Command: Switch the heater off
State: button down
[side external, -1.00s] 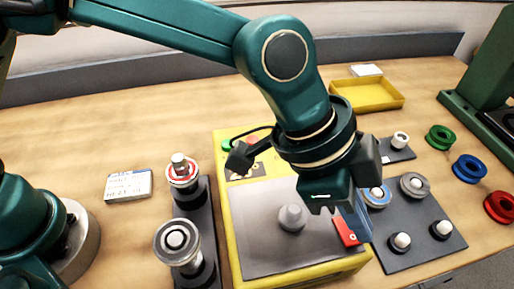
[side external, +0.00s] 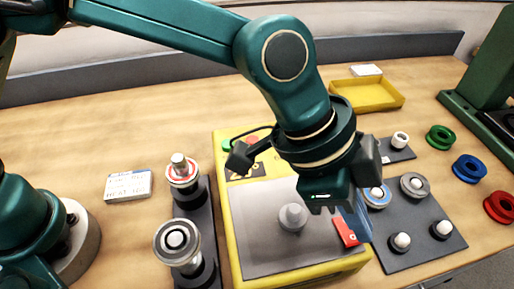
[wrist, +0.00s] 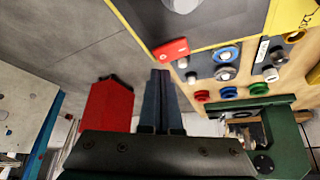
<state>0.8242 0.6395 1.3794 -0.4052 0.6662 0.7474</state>
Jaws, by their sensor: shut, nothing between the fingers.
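The heater is a yellow box (side external: 222,207) with a grey top plate (side external: 262,250) and a small grey knob-like piece (side external: 293,217) standing on it. A red switch-like part (side external: 346,231) sits at its front right corner; it also shows in the wrist view (wrist: 171,50). A green button (side external: 227,145) and a red one (side external: 252,140) are at the box's back edge, partly behind my arm. My gripper (side external: 365,236) is shut and empty, pointing down close beside the red part, on its right. In the wrist view the fingertips (wrist: 160,72) appear just below it; I cannot tell whether they touch.
A dark board (side external: 420,225) with several capped posts lies to the right. Another dark stand (side external: 188,212) with two stacked-ring posts is left of the box. Green, blue and red rings (side external: 468,168), a yellow tray (side external: 372,95) and a white card (side external: 128,185) lie around.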

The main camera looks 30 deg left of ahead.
aim_at(349, 238)
jog(key=shift+f, duration=0.85)
dwell(0.7)
jog(key=shift+r, duration=3.55)
